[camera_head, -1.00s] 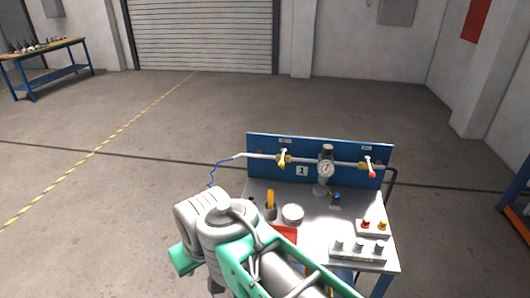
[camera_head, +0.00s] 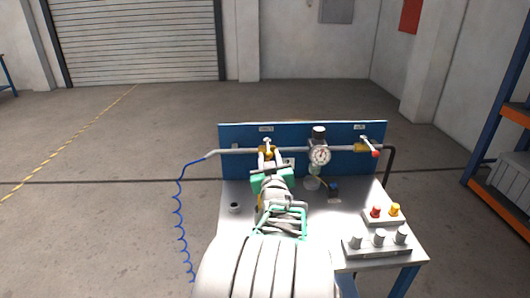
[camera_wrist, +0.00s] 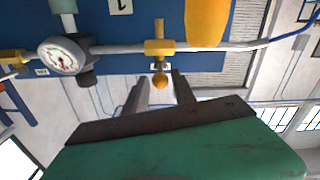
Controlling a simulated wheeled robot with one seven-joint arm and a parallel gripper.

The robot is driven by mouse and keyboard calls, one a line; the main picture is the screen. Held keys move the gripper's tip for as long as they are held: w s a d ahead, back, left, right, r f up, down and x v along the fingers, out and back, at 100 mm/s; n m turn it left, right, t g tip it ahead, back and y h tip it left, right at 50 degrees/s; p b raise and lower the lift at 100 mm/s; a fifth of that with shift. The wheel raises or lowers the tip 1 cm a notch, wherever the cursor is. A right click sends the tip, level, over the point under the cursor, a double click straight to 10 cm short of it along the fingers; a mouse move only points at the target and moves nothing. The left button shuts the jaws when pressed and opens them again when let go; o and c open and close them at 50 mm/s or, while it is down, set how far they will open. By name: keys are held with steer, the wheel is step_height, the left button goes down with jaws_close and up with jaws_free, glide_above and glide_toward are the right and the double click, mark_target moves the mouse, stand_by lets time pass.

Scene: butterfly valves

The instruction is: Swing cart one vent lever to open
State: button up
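Cart one's blue panel (camera_head: 345,136) carries a pipe with two valves. The left valve (camera_head: 264,151) has a yellow body and a small yellow-knobbed lever; it also shows in the wrist view (camera_wrist: 160,47), with its yellow knob (camera_wrist: 160,81) pointing toward me. The right valve lever (camera_head: 375,153) has a red tip. The valve labels are too small to read. My gripper (camera_head: 267,166) is right at the left valve. In the wrist view my gripper (camera_wrist: 161,82) is open, with its fingers on either side of the yellow knob and visible gaps between.
A round gauge (camera_head: 320,155) sits on the pipe between the valves. The cart top (camera_head: 345,222) holds a grey-knob block (camera_head: 379,240) and a box with red and yellow buttons (camera_head: 384,213). A blue coiled hose (camera_head: 180,215) hangs left. An orange-and-blue shelf (camera_head: 505,200) stands far right.

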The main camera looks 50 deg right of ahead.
mark_target(269, 149)
steer(key=x, duration=0.5)
steer(key=shift+a, duration=0.1)
steer(key=shift+s, duration=0.1)
steer(key=shift+c, duration=0.3)
jaws_close()
stand_by(0.8)
